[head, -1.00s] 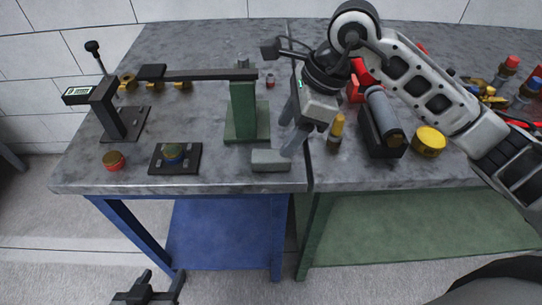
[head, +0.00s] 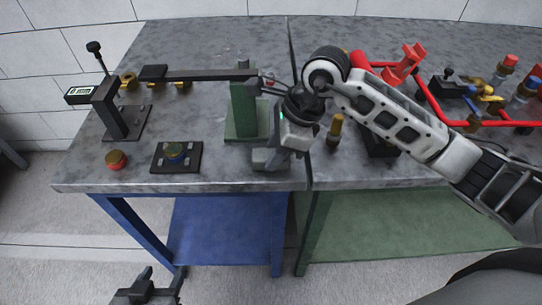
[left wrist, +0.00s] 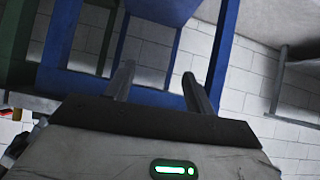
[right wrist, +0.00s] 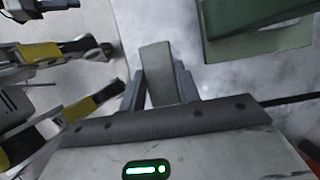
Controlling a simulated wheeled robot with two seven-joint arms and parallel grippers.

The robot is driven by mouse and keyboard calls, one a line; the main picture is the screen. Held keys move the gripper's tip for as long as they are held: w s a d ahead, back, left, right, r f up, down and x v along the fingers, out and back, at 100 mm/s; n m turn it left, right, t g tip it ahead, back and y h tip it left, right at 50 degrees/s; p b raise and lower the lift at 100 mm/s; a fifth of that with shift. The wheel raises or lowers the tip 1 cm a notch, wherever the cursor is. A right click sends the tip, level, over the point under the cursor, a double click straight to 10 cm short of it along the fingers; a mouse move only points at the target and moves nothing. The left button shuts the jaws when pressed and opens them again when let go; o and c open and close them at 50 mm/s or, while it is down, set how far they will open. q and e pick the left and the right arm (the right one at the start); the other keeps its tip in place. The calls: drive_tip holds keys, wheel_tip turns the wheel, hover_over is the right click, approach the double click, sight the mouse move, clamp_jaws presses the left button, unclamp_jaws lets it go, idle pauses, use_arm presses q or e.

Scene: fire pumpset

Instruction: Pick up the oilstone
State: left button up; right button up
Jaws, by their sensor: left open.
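The oilstone (head: 262,156) looks like a small grey block near the front edge of the table, in front of the green stand. My right gripper (head: 272,160) is down over it and partly hides it. In the right wrist view the oilstone (right wrist: 157,72) sits between the two fingers, one on each side, very close to its sides. Whether the fingers press on it I cannot tell. My left gripper (head: 147,282) is low in front of the table, open and empty. In the left wrist view it faces the blue table frame (left wrist: 222,55).
The green stand (head: 243,105) with a dark bar is just behind the oilstone. A black plate (head: 160,163) with a round fitting lies to its left, and a brass-tipped tool (head: 335,130) stands to its right. Red pipework (head: 430,100) lies further right.

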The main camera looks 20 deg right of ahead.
clamp_jaws()
drive_tip(key=shift+r, duration=0.55)
drive_tip(key=s+d+r+b, duration=0.2)
drive_tip(key=s+r+b, duration=0.1)
drive_tip(key=s+r, duration=0.9)
drive_tip(key=shift+s, duration=0.95)
